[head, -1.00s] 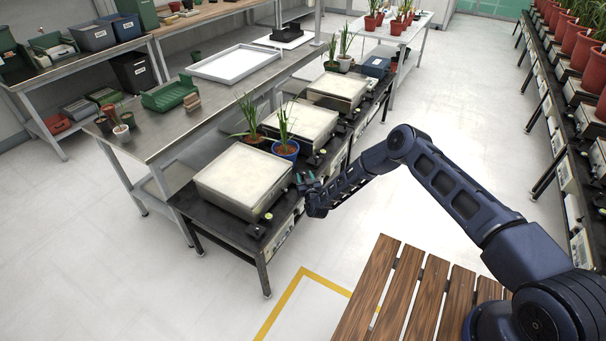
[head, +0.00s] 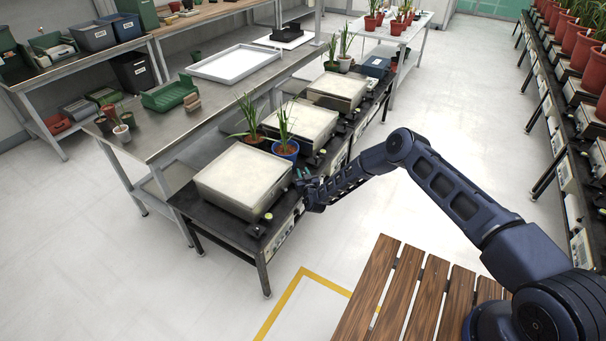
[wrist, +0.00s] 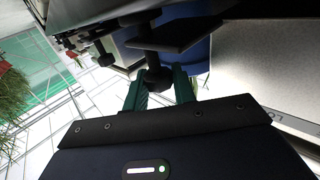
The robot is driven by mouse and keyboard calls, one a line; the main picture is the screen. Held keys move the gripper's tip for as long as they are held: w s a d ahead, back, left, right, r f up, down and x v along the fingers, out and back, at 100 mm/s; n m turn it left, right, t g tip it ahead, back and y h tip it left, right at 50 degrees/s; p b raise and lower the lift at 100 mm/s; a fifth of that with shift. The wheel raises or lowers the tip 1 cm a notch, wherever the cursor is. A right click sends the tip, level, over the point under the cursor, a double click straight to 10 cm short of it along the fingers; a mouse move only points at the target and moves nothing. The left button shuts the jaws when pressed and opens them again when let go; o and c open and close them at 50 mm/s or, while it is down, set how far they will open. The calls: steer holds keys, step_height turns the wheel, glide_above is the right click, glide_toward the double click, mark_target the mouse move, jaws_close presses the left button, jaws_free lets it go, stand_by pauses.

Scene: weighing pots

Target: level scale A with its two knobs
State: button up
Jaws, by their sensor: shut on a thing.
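The nearest scale (head: 245,180) is a box with a pale top on the black bench; I cannot read which letter it bears. Its grey side also shows at the right of the wrist view (wrist: 270,62). In the head view my gripper (head: 303,178) is at the scale's right corner. A round yellow-green level (head: 268,217) and a dark knob (head: 256,231) sit at the near corner.
A blue pot (head: 286,150) with a plant stands just behind the scale, close to my gripper. More scales (head: 300,122) line the black bench behind. A slatted wooden bench (head: 400,300) is at the front. The floor between is clear.

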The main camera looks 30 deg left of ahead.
steer(key=shift+g, duration=0.3)
steer(key=n+g+y, duration=0.3)
steer(key=n+g, duration=0.1)
steer(key=g, duration=0.1)
steer(key=shift+w+n+y, duration=0.1)
steer(key=shift+n+y, duration=0.2)
steer(key=shift+y, duration=0.1)
steer(key=n+g, duration=0.2)
steer(key=g, duration=0.1)
steer(key=n+g+y, duration=0.1)
steer(key=g, duration=0.2)
steer(key=shift+n, duration=0.4)
steer(key=n+g, duration=0.2)
steer(key=g, duration=0.2)
steer(key=n+g+h, duration=0.1)
steer(key=n+g, duration=0.2)
steer(key=g, duration=0.1)
steer(key=shift+f, duration=0.1)
steer(key=shift+n+g+h, duration=0.8)
steer(key=shift+n+g, duration=0.4)
steer(key=shift+g, duration=0.4)
steer(key=shift+n+g+h, duration=0.6)
steer(key=shift+g, duration=0.2)
steer(key=o, duration=1)
